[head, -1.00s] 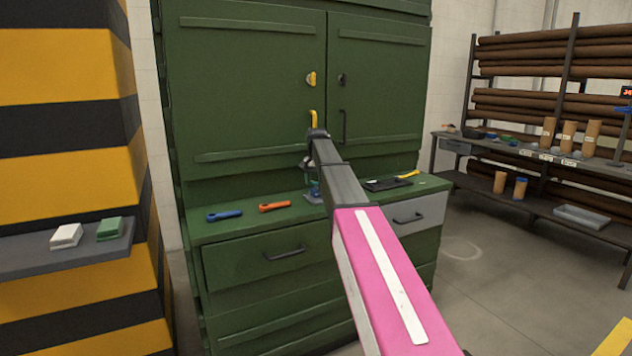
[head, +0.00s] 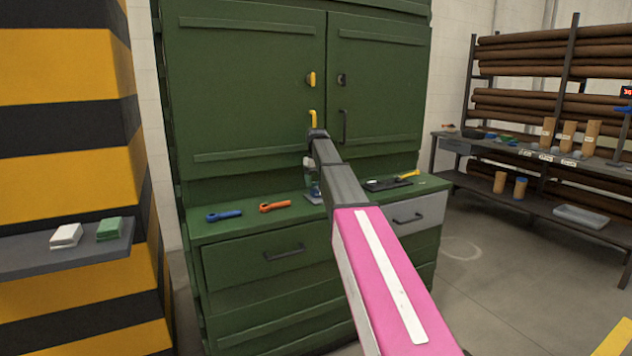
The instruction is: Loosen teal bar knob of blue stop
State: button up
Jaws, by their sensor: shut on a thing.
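The blue stop (head: 315,189) stands on the green cabinet's worktop, mostly behind my arm, so only its left part shows. My gripper (head: 311,176) points down just above it. The gripper is shut at the top of the stop, where the teal bar knob sits. The knob is too small and too covered to make out its angle, and the fingertips are hardly visible.
A blue-handled tool (head: 224,215) and an orange-handled tool (head: 275,206) lie left on the worktop (head: 240,228). A dark tray (head: 385,184) with a yellow-handled tool (head: 407,175) lies right. Cabinet doors (head: 250,90) rise close behind.

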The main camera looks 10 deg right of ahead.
jog(key=shift+w+r+n, duration=0.1)
jog(key=shift+w+n, duration=0.1)
jog(key=shift+n, duration=0.2)
jog(key=o, duration=0.9)
jog(key=shift+a, duration=0.15)
notch_tip(320, 180, up, 11)
jog(key=shift+f, duration=0.15)
jog(key=shift+a, duration=0.1)
